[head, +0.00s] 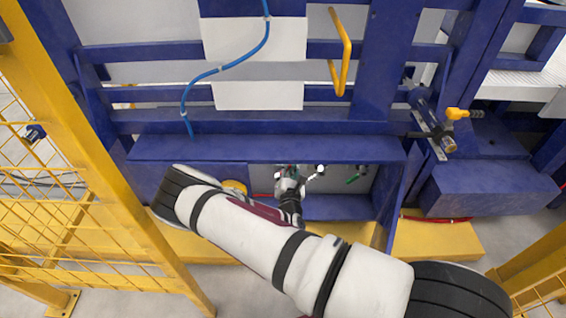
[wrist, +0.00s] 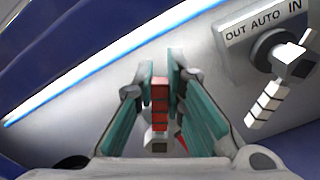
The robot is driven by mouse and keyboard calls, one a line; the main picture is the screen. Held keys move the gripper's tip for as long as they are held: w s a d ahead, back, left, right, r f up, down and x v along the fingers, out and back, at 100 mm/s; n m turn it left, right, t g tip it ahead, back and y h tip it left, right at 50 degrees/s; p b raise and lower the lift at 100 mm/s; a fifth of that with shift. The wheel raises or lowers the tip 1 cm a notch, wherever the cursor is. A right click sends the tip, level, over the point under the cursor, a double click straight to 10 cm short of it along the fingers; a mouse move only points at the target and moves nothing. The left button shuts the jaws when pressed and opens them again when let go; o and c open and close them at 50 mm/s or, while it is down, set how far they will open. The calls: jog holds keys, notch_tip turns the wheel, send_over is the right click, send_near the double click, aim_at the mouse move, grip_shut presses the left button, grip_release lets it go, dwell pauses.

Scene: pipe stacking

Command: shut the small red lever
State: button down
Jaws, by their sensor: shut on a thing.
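The small red lever (wrist: 160,92) shows in the wrist view between the two teal-padded fingers of my gripper (wrist: 161,75). The fingers are closed on it, one on each side. The lever points up and down in the picture, and a dark and pale fitting shows at its lower end. In the head view my gripper (head: 290,172) reaches into the recess under the blue frame. The lever cannot be made out in the head view.
A selector switch (wrist: 275,75) under an "OUT AUTO IN" label stands right of my gripper. A green-handled part (head: 357,174) sits right in the recess (head: 335,207). Blue frame walls bound the recess. A yellow mesh fence (head: 60,215) stands left.

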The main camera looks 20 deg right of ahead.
jog(key=d+f+m+b, duration=0.1)
jog(key=f+m+b, duration=0.1)
jog(key=m, duration=0.4)
jog(key=s+d+f+m+b, duration=0.1)
jog(key=d+f+m+b, duration=0.1)
jog(key=f+m, duration=0.2)
jog(key=shift+s+d+f+m+b, duration=0.15)
jog(key=shift+d+f+m+b, duration=0.2)
jog(key=shift+m, duration=0.75)
jog(key=shift+a+f, duration=0.1)
jog(key=c, duration=1.7)
grip_release()
jog(key=shift+o, duration=0.5)
